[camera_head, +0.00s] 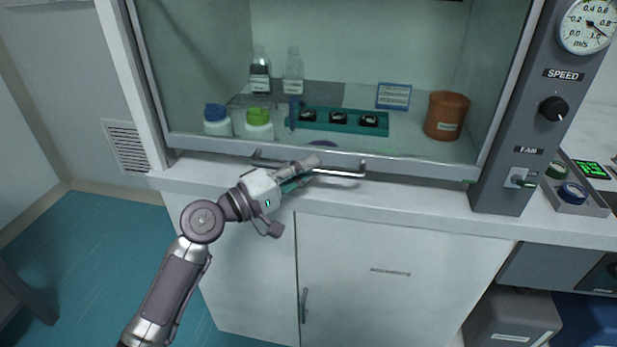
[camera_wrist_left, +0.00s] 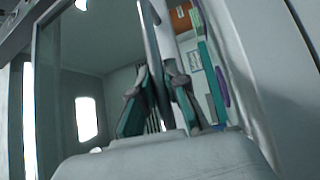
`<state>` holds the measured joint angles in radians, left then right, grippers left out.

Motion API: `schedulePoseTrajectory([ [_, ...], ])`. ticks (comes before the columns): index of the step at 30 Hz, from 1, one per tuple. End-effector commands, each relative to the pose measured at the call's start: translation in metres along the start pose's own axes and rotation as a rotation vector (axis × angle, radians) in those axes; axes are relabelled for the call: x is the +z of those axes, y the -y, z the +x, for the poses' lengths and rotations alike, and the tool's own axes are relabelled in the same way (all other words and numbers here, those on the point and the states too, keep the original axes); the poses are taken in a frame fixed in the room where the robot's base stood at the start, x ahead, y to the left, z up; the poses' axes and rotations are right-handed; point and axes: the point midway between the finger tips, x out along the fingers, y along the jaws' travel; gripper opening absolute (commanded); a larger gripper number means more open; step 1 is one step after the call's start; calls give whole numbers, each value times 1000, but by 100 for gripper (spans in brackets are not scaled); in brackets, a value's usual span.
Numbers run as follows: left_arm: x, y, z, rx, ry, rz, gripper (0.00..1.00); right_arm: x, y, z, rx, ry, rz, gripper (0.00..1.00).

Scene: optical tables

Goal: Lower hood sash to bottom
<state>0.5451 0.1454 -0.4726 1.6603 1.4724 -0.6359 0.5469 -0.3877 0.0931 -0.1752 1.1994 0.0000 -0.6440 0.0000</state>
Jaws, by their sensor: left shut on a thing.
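The hood sash is a clear glass pane with a pale bottom rail (camera_head: 410,167), low across the front of the fume hood in the head view. A metal bar handle (camera_head: 345,173) runs along the front of the rail. My left gripper (camera_head: 304,172) is shut on this handle near its middle. In the left wrist view the gripper's fingers (camera_wrist_left: 160,98) stand on both sides of the handle bar (camera_wrist_left: 161,40). The rail lies close to the hood's front ledge (camera_head: 420,195); I cannot tell whether they touch. My right gripper is not in view.
Behind the glass stand bottles (camera_head: 260,124), a teal rack (camera_head: 345,121) and a brown jar (camera_head: 446,115). A control post (camera_head: 517,118) with a dial and knob stands at right. Below are white cabinet doors (camera_head: 390,275).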

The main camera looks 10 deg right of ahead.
Motion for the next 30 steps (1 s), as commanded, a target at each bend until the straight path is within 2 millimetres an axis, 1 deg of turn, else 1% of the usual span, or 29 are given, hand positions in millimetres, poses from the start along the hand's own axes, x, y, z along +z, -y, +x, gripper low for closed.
schedulePoseTrajectory([
  [1, 0, 3, 0, -3, 3, -1, 0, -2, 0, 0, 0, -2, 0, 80],
  [12, 0, 3, 0, -4, 5, -2, 0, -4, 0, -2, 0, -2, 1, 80],
  [13, 0, 3, 0, -4, 5, -2, 15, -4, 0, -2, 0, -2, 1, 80],
  [17, 0, 3, 0, -3, 4, -1, 36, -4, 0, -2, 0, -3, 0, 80],
  [18, 0, 2, 0, -3, 4, -1, 39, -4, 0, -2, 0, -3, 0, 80],
  [26, 0, 2, 0, -1, 3, -1, 39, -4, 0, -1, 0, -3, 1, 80],
  [29, -1, 2, -5, -2, 2, 0, 39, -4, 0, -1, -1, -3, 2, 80],
  [30, -1, 3, -9, -3, 1, 0, 39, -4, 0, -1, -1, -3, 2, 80],
])
